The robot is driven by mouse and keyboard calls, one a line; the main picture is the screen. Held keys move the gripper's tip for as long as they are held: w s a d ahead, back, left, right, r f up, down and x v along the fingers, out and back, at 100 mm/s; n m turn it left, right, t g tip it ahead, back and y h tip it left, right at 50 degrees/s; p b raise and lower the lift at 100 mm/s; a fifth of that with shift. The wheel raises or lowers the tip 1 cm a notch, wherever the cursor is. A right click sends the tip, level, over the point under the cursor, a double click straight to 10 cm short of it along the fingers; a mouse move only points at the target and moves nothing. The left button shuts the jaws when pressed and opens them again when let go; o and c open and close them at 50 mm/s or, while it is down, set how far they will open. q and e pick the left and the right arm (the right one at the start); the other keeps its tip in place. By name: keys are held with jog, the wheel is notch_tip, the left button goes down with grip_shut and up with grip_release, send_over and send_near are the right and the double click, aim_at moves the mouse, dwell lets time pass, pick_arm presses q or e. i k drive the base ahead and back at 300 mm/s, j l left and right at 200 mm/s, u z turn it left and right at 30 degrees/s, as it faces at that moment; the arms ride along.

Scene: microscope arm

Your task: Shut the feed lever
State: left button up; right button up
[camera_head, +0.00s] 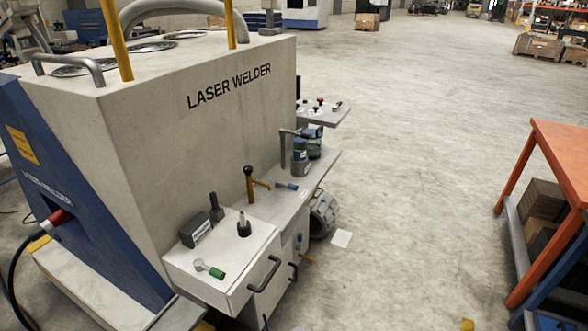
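The grey machine marked "LASER WELDER" (200,125) fills the left of the head view. A light box with a front handle (263,273) juts from its front. On the box top are a lever with a green grip (210,268), lying low, and an upright dark-based knob or lever (243,224). Behind them a brown post carries an orange side lever (261,183). No label shows which of these is the feed lever, and its open or shut state cannot be told. Neither of my grippers is in view.
A dark switch box (195,230) sits on the box top. A side shelf (313,178) holds bottles and a blue-handled tool (287,186). A small panel with coloured buttons (322,112) is farther back. An orange bench (565,150) stands right. The concrete floor between is mostly clear.

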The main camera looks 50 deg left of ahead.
aim_at(278, 183)
jog(key=i+j+u, duration=0.1)
jog(key=i+u, duration=0.35)
jog(key=i, duration=0.25)
jog(key=i+l+u, duration=0.15)
jog(key=i+u, duration=0.3)
jog(key=i, duration=0.2)
jog(key=i+j+u, duration=0.15)
jog(key=i+u, duration=0.55)
jog(key=u, duration=0.15)
jog(key=i+u, duration=0.7)
